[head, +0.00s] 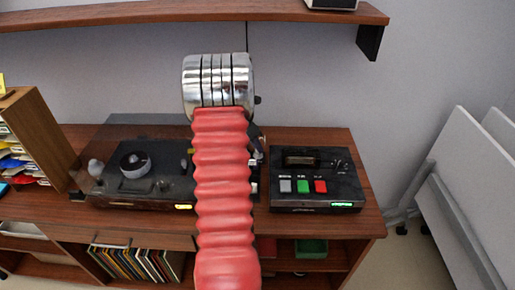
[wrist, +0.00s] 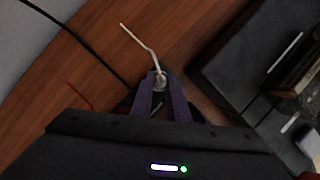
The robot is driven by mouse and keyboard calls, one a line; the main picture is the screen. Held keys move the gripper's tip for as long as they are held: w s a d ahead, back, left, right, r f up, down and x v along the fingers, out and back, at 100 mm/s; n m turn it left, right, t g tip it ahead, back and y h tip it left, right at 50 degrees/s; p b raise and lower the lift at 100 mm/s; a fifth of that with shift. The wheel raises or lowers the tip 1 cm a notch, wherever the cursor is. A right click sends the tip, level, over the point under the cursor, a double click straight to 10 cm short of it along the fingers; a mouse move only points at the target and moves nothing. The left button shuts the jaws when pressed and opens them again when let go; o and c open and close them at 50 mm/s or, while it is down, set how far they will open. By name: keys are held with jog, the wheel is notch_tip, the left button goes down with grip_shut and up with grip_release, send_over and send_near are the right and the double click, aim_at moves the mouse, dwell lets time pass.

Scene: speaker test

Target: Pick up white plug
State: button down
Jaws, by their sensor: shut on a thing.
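My gripper (wrist: 159,88) shows in the wrist view with its two dark purple fingers converging at the tips. It is shut on a small pale piece, which I take to be the white plug (wrist: 161,80). A thin, bent white stem (wrist: 137,40) runs from it up and to the left above the wooden top. The lower part of the plug is hidden between the fingers. In the head view my red ribbed arm hides most of the gripper and the plug.
The wooden cabinet top (head: 361,218) carries a turntable (head: 125,185) on the left and a black device with grey, green and red buttons (head: 316,180) on the right. A wooden shelf (head: 130,14) overhangs behind. A black cable (wrist: 75,38) crosses the wrist view.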

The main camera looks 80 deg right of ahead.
notch_tip(320, 180, up, 18)
dwell(0.6)
jog(key=shift+s, duration=0.15)
dwell(0.3)
